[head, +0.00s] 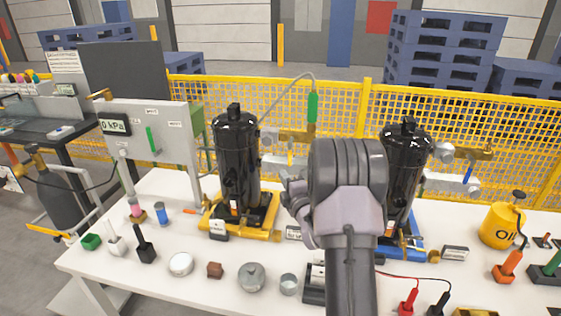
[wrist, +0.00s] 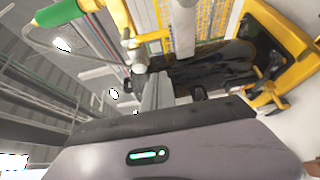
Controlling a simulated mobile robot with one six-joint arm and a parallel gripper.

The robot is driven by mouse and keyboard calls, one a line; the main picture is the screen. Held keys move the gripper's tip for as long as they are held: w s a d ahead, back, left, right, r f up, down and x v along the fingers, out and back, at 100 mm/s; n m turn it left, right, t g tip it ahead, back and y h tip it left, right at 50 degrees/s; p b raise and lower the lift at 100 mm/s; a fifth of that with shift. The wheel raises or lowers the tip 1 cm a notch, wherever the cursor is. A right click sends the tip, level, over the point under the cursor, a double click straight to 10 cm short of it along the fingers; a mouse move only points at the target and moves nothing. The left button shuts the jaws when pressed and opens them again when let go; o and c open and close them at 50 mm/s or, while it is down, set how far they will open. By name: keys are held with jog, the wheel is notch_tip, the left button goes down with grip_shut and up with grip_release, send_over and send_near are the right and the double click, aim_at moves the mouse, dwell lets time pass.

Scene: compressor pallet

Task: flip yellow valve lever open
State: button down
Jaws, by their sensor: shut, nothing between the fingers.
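A small yellow lever (head: 291,159) hangs down below the brass fitting (head: 296,136) beside the left black compressor (head: 236,158). The bulk of my arm's wrist stands just right of it in the head view. In the wrist view my gripper (wrist: 157,88) is shut and empty, its grey fingers together. A yellow part (wrist: 121,18), which may be the lever or the brass fitting, shows beyond the fingertips, next to a light metal fitting (wrist: 138,58). I cannot tell whether the fingers touch anything.
A second black compressor (head: 404,170) with a blue lever (head: 468,168) stands right of my arm. A green-handled hose (head: 312,108) rises above the brass fitting. A yellow oil can (head: 501,226) and several small items sit on the white table (head: 150,283).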

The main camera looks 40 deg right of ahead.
aim_at(291, 151)
jog(key=w+d+b, duration=0.2)
jog(key=w+d, duration=0.4)
jog(key=w, duration=0.1)
jog(key=shift+d, duration=0.15)
dwell(0.3)
